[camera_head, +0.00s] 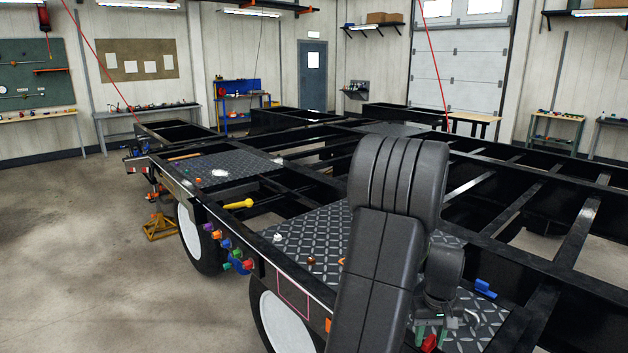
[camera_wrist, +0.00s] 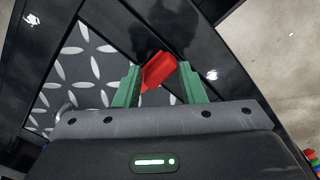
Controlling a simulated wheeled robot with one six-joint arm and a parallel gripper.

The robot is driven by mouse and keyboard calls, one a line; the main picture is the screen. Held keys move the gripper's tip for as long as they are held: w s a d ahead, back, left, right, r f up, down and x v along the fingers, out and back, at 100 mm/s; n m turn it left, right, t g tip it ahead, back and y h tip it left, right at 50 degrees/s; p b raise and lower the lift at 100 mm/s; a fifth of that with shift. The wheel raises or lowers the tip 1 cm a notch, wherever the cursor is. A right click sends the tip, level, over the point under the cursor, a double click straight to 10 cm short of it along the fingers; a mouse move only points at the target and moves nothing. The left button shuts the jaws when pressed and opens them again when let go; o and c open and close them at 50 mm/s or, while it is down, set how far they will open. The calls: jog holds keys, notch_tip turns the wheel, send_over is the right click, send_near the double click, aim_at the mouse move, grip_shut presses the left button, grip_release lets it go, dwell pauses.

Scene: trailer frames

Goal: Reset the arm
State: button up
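My gripper (camera_wrist: 160,72) has two green fingers that stand apart with a red piece (camera_wrist: 157,71) filling the gap between them, and it looks shut on that piece. In the head view my gripper (camera_head: 431,336) is at the lower right, low over the near part of the trailer frame, with the red piece (camera_head: 429,343) showing between the fingers. My dark arm is bent and hides part of the deck behind it. Whether the red piece touches the surface below cannot be told.
The black trailer frame (camera_head: 287,291) has open gaps between its beams and diamond plates (camera_head: 305,240). A blue piece (camera_head: 484,288) lies right of my gripper. A yellow tool (camera_head: 238,204) and several coloured connectors (camera_head: 226,243) are along the left side. Floor (camera_head: 90,250) at left is clear.

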jog(key=n+p, duration=0.1)
jog(key=n, duration=0.3)
jog(key=shift+n, duration=0.3)
jog(key=shift+n+p, duration=0.35)
jog(key=shift+n, duration=1.35)
